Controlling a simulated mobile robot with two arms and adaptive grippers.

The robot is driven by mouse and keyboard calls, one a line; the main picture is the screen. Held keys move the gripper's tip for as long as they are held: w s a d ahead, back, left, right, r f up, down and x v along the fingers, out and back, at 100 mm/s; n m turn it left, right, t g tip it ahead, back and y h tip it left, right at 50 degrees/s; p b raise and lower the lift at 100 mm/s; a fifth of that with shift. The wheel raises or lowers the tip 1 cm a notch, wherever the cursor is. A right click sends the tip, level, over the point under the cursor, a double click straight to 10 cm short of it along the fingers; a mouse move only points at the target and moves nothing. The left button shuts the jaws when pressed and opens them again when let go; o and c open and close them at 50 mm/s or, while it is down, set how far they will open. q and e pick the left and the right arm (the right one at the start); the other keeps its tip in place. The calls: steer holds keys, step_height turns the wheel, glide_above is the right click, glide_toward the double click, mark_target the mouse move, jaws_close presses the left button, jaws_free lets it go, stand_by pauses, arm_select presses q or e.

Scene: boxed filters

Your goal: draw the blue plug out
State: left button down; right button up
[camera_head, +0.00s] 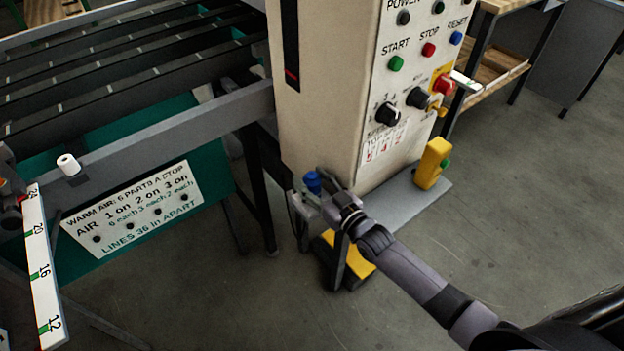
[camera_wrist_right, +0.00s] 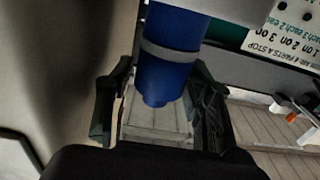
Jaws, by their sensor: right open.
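The blue plug (camera_head: 312,182) shows in the head view at the lower left corner of the beige control cabinet. In the right wrist view the blue plug (camera_wrist_right: 172,62) is large, with a grey band round it. My right gripper (camera_head: 325,187) is at the plug, beside the cabinet's lower edge. In the right wrist view its two dark fingers (camera_wrist_right: 158,105) are open, one on each side of the plug's lower end. Gaps show beside the plug, and I cannot tell whether either finger touches it. My left gripper is not in view.
The control cabinet (camera_head: 330,90) stands close behind my right gripper. The conveyor frame (camera_head: 150,130) is at the left. Open floor (camera_head: 520,230) lies at the right.

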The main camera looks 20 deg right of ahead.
steer(key=shift+w+a, duration=0.1)
steer(key=shift+w, duration=0.1)
steer(key=shift+c, duration=0.2)
steer(key=c, duration=1)
steer(key=shift+r, duration=0.1)
steer(key=shift+r+p, duration=0.95)
steer(key=shift+r, duration=0.05)
steer(key=shift+r, duration=0.2)
steer(key=shift+r+p, duration=1.45)
steer(key=shift+p, duration=0.2)
steer(key=shift+r, duration=0.1)
